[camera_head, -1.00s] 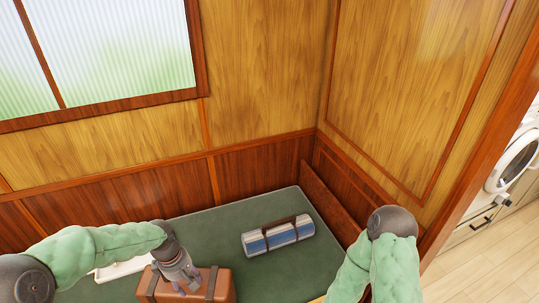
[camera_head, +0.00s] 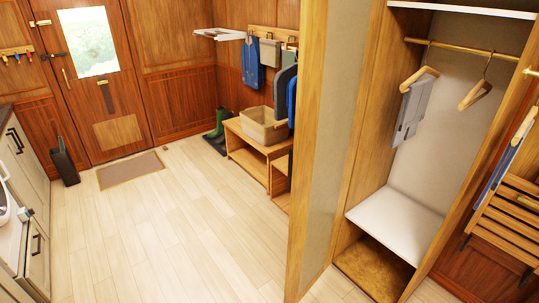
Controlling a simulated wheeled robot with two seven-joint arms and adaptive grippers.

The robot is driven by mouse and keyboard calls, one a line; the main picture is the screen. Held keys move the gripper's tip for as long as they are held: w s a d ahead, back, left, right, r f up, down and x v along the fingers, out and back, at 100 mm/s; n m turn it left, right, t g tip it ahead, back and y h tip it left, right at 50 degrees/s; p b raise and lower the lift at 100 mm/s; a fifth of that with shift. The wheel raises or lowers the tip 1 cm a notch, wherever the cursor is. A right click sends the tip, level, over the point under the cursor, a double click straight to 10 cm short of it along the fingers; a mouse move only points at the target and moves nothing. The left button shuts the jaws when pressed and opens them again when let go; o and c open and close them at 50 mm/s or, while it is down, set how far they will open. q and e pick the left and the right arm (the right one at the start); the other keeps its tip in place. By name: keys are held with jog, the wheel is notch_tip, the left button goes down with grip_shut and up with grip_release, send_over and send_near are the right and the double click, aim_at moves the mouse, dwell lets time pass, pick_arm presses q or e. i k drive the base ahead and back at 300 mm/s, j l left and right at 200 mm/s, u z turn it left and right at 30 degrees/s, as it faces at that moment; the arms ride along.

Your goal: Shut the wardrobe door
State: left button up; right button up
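The wardrobe (camera_head: 409,222) stands open on the right, its pale inside showing. Its door (camera_head: 337,130), a tall wooden frame around a greyish panel, stands swung out at the left side of the opening. Inside, a brass rail (camera_head: 455,48) carries a hanger with a grey garment (camera_head: 412,112) and a bare wooden hanger (camera_head: 476,95). No handle is clearly visible on the door. Neither of my grippers is in view.
A wide stretch of wooden floor (camera_head: 190,230) is clear left of the door. Behind it are a bench (camera_head: 249,161) with a basket (camera_head: 262,127) and green boots (camera_head: 219,124). A slatted rack (camera_head: 505,232) is at the right; cabinets (camera_head: 30,190) line the left.

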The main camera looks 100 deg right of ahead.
aim_at(338, 39)
jog(key=l+z, duration=0.1)
jog(key=z, duration=2)
jog(key=i+z, duration=0.1)
jog(key=z, duration=0.35)
jog(key=i+z, duration=0.1)
jog(key=z, duration=0.3)
jog(key=i+j+z, duration=0.1)
jog(key=z, duration=0.35)
jog(key=i+j+z, duration=0.1)
jog(key=z, duration=0.3)
jog(key=j+z, duration=0.15)
jog(key=z, duration=0.3)
jog(key=i+j+z, duration=0.15)
jog(key=j+z, duration=0.15)
jog(key=j, duration=0.15)
jog(key=i+j+z, duration=0.1)
jog(key=j+z, duration=0.2)
jog(key=j, duration=0.15)
jog(key=j+z, duration=0.3)
jog(key=j, duration=0.2)
